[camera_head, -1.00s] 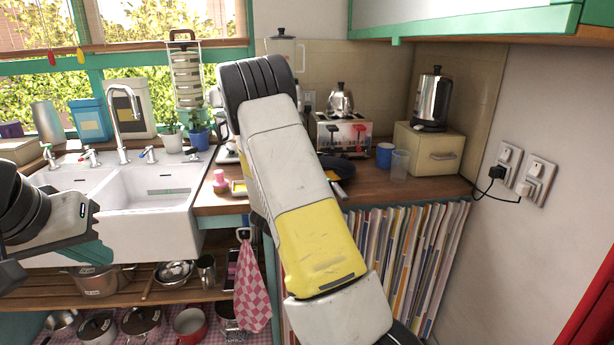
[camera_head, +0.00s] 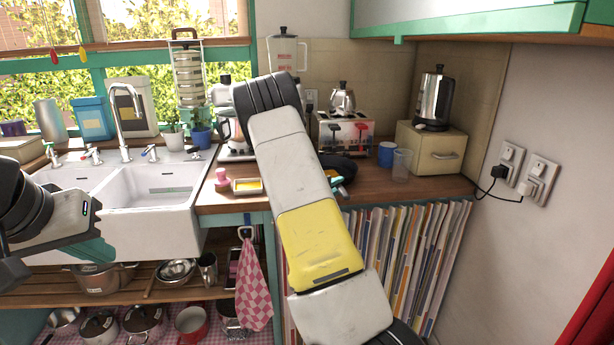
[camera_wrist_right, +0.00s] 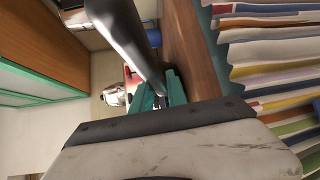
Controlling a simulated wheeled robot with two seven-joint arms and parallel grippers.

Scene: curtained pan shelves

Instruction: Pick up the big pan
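A black pan (camera_head: 345,165) lies on the wooden counter in front of the toaster, partly hidden behind my right arm. Teal fingers of my right gripper (camera_head: 338,184) show at the near edge of the pan. In the right wrist view, a thick dark bar (camera_wrist_right: 128,35), which looks like the pan's handle, runs down to the teal fingers (camera_wrist_right: 161,92), with dark material between them. I cannot tell whether they clamp it. My left gripper (camera_head: 92,251) is in front of the sink, away from the pan; its finger opening is unclear.
A toaster (camera_head: 344,132), a blue mug (camera_head: 386,154) and a clear glass (camera_head: 401,165) stand close behind and right of the pan. A cream box (camera_head: 430,150) holds a kettle (camera_head: 434,99). Several pots are on shelves under the sink (camera_head: 160,232).

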